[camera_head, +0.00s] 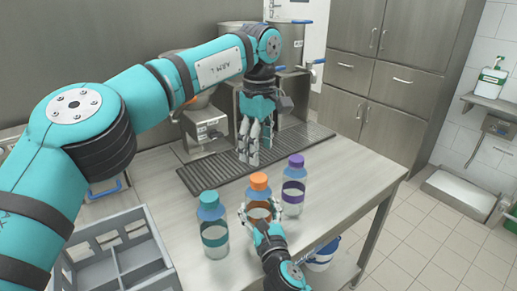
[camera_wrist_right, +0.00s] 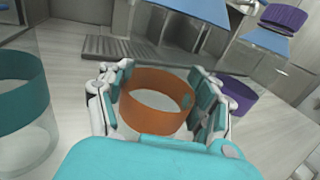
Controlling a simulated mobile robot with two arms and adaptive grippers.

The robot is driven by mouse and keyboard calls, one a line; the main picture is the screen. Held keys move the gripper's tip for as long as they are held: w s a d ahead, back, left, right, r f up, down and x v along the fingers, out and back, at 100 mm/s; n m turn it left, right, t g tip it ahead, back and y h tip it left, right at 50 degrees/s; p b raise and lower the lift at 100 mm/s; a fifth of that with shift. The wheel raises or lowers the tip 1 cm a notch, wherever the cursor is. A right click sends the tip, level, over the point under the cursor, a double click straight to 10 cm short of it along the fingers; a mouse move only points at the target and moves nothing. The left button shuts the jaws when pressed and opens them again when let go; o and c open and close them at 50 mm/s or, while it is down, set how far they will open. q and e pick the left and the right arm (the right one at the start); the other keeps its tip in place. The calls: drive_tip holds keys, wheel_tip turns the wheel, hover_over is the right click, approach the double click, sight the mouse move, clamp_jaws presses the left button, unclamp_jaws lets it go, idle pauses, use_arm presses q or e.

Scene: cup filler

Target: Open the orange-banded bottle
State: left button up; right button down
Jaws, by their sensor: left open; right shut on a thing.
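The orange-banded bottle (camera_head: 258,190) stands upright on the table between two other bottles, with its orange cap on. My right gripper (camera_head: 257,212) is shut around its body at the band. In the right wrist view the orange band (camera_wrist_right: 158,118) sits between the fingers of the right gripper (camera_wrist_right: 160,100). My left gripper (camera_head: 249,152) hangs fingers down behind the orange-banded bottle and above the drip grate, apart from the bottle. It is open, and I see nothing between its fingers.
A teal-banded bottle (camera_head: 213,236) stands to the left and a purple-banded bottle (camera_head: 293,195) to the right, both capped and close by. A grey divided crate (camera_head: 148,243) is at the front left. A drip grate (camera_head: 215,172) lies behind. The table (camera_head: 350,180) is clear at right.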

sight(258, 177)
use_arm(q)
drive_tip(key=m, duration=0.4)
drive_tip(key=shift+f, duration=4)
